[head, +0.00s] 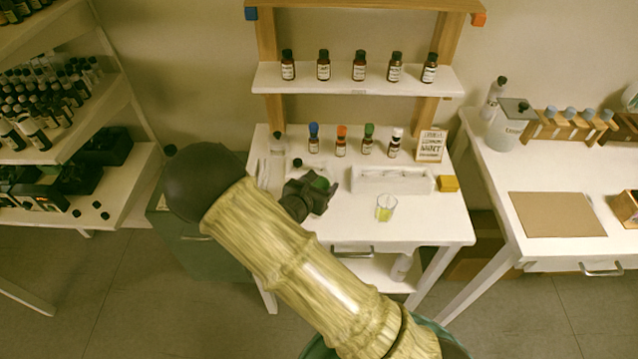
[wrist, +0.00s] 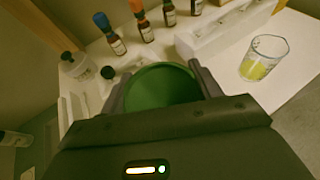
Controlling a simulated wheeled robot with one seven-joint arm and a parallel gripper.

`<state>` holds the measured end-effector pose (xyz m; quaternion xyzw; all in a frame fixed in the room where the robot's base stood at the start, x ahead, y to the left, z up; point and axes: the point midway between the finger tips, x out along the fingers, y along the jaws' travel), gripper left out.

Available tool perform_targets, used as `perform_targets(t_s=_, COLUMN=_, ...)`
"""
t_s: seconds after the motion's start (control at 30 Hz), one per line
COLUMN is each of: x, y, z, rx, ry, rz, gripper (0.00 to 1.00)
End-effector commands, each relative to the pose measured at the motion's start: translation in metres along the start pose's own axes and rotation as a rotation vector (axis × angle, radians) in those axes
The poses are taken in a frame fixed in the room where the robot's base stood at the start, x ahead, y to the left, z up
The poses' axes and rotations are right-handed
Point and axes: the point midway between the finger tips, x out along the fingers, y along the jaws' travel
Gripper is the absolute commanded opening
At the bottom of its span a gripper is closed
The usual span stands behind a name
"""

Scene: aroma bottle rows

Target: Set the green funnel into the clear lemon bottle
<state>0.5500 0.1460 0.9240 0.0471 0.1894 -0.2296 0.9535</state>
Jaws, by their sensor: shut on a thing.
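My gripper (head: 318,193) is shut on the green funnel (wrist: 160,88), whose round open mouth lies between the two fingers in the wrist view. In the head view only a little of the green funnel (head: 320,183) shows, above the white table. A clear bottle (head: 278,148) stands at the back left of the table, behind and left of my gripper. It also shows at the upper left of the wrist view (wrist: 76,67). Its label is too small to read. The funnel is apart from this bottle. The funnel's spout is hidden.
A loose black cap (wrist: 108,72) lies near the clear bottle. Bottles with blue (head: 314,140), red, green and white tops stand in a row behind.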

Motion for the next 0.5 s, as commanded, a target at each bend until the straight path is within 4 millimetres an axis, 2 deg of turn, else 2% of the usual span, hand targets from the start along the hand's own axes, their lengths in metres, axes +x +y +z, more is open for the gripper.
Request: perform_targets(t_s=0.5, x=0.0044, y=0.0000, z=-0.0106, rx=0.000, ry=0.000, rz=0.000, gripper=0.42)
